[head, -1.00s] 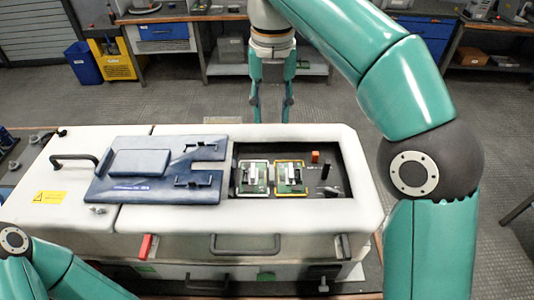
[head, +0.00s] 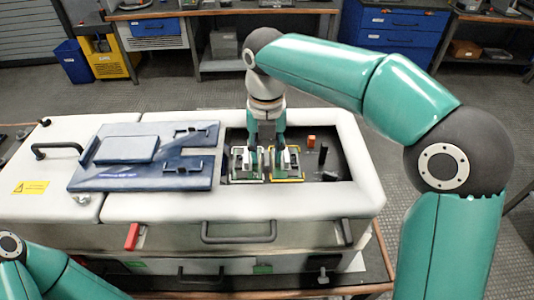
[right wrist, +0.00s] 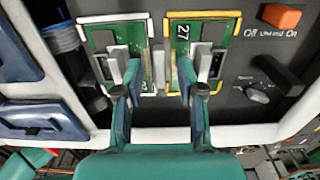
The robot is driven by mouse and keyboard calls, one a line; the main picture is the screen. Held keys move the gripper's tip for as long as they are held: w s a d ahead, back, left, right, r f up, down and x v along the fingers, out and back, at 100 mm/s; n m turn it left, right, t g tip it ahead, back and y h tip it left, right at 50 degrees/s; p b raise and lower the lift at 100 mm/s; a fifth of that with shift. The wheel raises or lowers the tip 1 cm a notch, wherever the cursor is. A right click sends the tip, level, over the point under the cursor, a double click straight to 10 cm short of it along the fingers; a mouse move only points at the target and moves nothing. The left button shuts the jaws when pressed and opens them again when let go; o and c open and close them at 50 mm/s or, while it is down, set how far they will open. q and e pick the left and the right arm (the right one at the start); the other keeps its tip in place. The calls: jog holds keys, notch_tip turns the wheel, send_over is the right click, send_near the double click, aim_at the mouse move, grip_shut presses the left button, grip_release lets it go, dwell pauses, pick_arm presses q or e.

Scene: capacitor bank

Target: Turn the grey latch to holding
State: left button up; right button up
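A small grey turning latch (right wrist: 258,96) sits on the dark panel to the right of the green boards in the right wrist view. It shows as a small grey shape in the head view (head: 329,176). I cannot read which position it is in. My right gripper (right wrist: 160,92) is open, pointing down over the two boards, to the left of the grey latch. In the head view the right gripper (head: 266,148) hides part of the boards. My left gripper is out of view; only part of the left arm shows.
A white-framed board (right wrist: 117,55) and a yellow-framed board (right wrist: 203,50) carry grey upright parts close to my fingers. An orange switch (right wrist: 281,16) and a black lever (right wrist: 283,75) stand near the latch. A blue cover (head: 135,170) lies on the white housing (head: 150,208).

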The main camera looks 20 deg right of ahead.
jog(key=shift+f, duration=0.3)
